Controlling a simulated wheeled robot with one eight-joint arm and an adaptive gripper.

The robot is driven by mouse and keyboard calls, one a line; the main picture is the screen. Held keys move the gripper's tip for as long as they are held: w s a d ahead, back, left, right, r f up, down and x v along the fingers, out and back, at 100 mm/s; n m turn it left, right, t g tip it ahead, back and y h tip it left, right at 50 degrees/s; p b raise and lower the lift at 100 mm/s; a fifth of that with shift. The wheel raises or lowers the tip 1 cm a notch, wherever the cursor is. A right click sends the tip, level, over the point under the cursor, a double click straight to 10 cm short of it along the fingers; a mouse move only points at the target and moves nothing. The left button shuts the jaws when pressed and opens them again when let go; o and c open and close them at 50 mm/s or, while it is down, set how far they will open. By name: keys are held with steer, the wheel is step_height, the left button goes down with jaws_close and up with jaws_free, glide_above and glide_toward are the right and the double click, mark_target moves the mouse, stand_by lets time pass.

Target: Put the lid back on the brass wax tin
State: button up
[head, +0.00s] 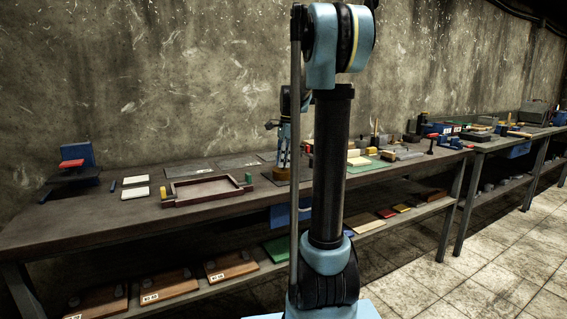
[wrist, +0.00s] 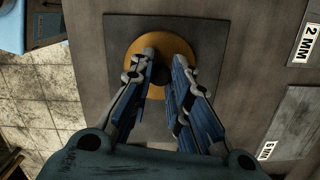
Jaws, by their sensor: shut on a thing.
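In the wrist view, a round brass-coloured disc (wrist: 188,48), which looks like the lid of the wax tin, lies under my gripper (wrist: 165,62). A dark knob (wrist: 163,76) shows at its middle, between the two fingers. The fingers are closed in on it, with the tips over the disc. Whether the tin's body is right below the lid cannot be told from above.
A dark square plate (wrist: 115,35) lies beneath the disc. Labelled plates (wrist: 300,115) lie to the right in the wrist view. In the head view, the bench (head: 110,225) holds a reddish tray (head: 205,202), pale blocks (head: 135,181) and a blue-and-red tool (head: 80,155). Bench edge and tiled floor are near.

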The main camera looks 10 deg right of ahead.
stand_by(0.3)
steer(key=o, duration=0.9)
steer(key=shift+o, duration=0.6)
steer(key=o, duration=0.4)
steer(key=shift+r, duration=3.5)
steer(key=shift+c, duration=0.2)
